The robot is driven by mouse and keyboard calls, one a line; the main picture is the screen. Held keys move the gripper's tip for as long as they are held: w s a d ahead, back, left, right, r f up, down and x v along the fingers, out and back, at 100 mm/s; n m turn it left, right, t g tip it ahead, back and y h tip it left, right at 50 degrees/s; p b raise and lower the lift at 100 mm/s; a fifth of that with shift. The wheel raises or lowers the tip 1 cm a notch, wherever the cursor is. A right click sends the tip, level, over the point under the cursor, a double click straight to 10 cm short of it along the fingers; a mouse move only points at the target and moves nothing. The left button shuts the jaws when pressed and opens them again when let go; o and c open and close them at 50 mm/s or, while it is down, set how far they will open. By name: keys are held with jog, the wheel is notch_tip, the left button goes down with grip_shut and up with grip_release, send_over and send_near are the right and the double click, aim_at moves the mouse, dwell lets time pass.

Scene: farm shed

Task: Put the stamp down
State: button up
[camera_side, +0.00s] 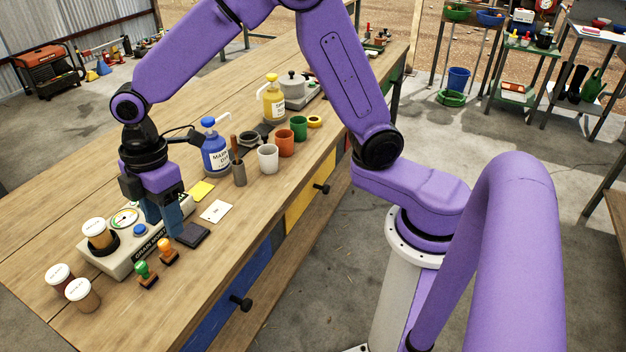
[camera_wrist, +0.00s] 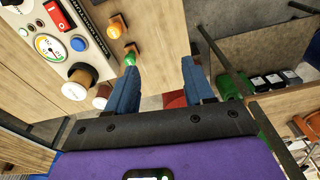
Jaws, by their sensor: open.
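Two stamps stand upright on the wooden bench's front edge: one with a green handle (camera_side: 145,271) and one with an orange handle (camera_side: 167,246). The wrist view also shows the orange stamp (camera_wrist: 117,30) and the green stamp (camera_wrist: 130,50), the green one partly hidden by a fingertip. My gripper (camera_side: 163,226) is open, its blue fingers pointing down above the bench, behind the orange stamp and close to the dark ink pad (camera_side: 193,235). In the wrist view my gripper (camera_wrist: 165,72) has nothing between its fingers. Neither stamp is held.
A grain moisture meter (camera_side: 118,262) with a filled cup stands left of the fingers. Two lidded jars (camera_side: 82,296) stand at the near left. A white card (camera_side: 216,211), yellow notes (camera_side: 201,191), a blue bottle (camera_side: 215,152) and several cups stand or lie to the right.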

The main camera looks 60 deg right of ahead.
jog(key=s+d+r+m, duration=0.1)
jog(key=s+d+m, duration=0.1)
jog(key=s+d, duration=0.7)
jog(key=s+d+r+m, duration=0.1)
jog(key=s+d+m, duration=0.1)
jog(key=s+d, duration=0.7)
jog(key=s, duration=0.6)
jog(key=shift+s+r+h, duration=0.3)
jog(key=shift+s+h, duration=0.05)
jog(key=shift+h, duration=0.05)
